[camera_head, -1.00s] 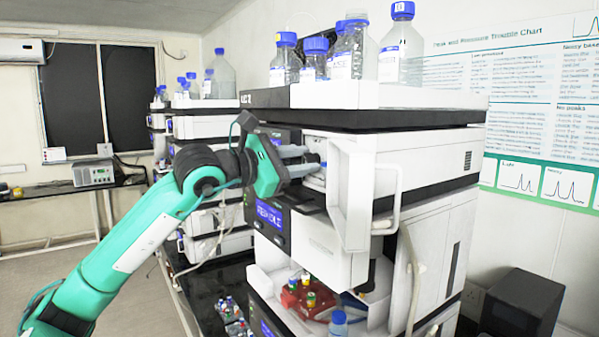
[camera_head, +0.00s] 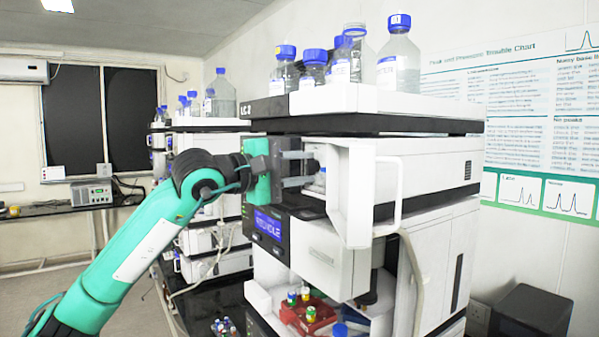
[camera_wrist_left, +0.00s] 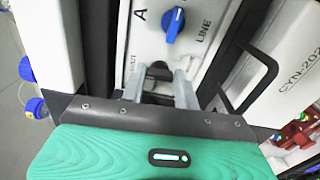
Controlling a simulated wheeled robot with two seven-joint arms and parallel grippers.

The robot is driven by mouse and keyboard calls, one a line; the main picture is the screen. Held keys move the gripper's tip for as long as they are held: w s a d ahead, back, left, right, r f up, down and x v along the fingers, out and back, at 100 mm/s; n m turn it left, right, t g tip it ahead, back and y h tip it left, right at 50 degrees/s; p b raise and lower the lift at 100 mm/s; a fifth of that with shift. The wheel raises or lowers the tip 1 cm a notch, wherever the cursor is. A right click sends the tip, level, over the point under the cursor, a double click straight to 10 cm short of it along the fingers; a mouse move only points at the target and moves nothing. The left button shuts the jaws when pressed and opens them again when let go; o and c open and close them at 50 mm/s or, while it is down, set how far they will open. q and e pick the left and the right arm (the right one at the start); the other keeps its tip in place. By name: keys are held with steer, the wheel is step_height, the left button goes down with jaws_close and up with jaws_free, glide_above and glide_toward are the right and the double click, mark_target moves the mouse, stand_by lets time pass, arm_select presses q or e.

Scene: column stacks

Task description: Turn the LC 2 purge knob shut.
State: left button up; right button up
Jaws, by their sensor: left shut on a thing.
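The LC 2 stack (camera_head: 245,111) stands in the middle of the head view, its white door swung open toward the front. My left gripper (camera_head: 308,168) reaches into the opening from the left. In the left wrist view its two fingers (camera_wrist_left: 160,82) are closed around a small dark knob (camera_wrist_left: 158,71) on a pale panel. The fingers hide the knob's sides, and its marking is not readable. A blue knob (camera_wrist_left: 172,26) sits above it, between the letter A and the word LINE, apart from the fingers. My right gripper is in no view.
The open door (camera_head: 358,195) with its handle stands right beside the fingers. Bottles with blue caps (camera_head: 398,55) stand on top of the stack. A lit blue display (camera_head: 269,224) is below the gripper. A red rack (camera_head: 305,312) with vials is lower down.

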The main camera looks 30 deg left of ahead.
arm_select(q)
steer(key=shift+m, duration=0.4)
steer(key=o, duration=1)
steer(key=shift+w, duration=0.1)
steer(key=shift+s+a+f+b, duration=0.1)
steer(key=shift+s+a+b, duration=0.05)
steer(key=shift+s+b, duration=0.25)
steer(key=b+v, duration=0.6)
steer(key=v, duration=0.7)
